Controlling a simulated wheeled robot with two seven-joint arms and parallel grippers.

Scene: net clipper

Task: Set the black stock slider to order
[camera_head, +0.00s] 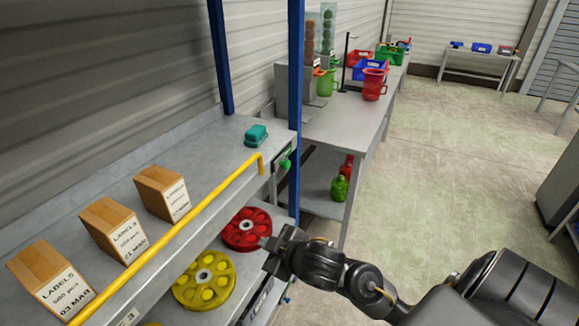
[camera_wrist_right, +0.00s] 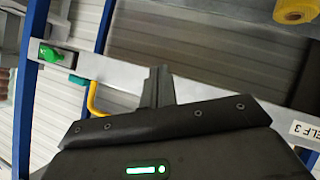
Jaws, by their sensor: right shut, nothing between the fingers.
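My right gripper (camera_head: 270,243) is shut and empty in front of the rack, near the red spool on the lower shelf. In the right wrist view its closed fingers (camera_wrist_right: 159,82) point at a pale shelf rail (camera_wrist_right: 215,97), overlapping it in the picture; I cannot tell whether they touch it. My left gripper is not in view.
The red spool (camera_head: 247,229) and a yellow spool (camera_head: 204,284) lie on the lower shelf. Several label boxes (camera_head: 163,193) stand above, behind a yellow bar (camera_head: 170,236). A blue post (camera_head: 296,110) rises at the rack's end. The floor (camera_head: 450,170) to the right is clear.

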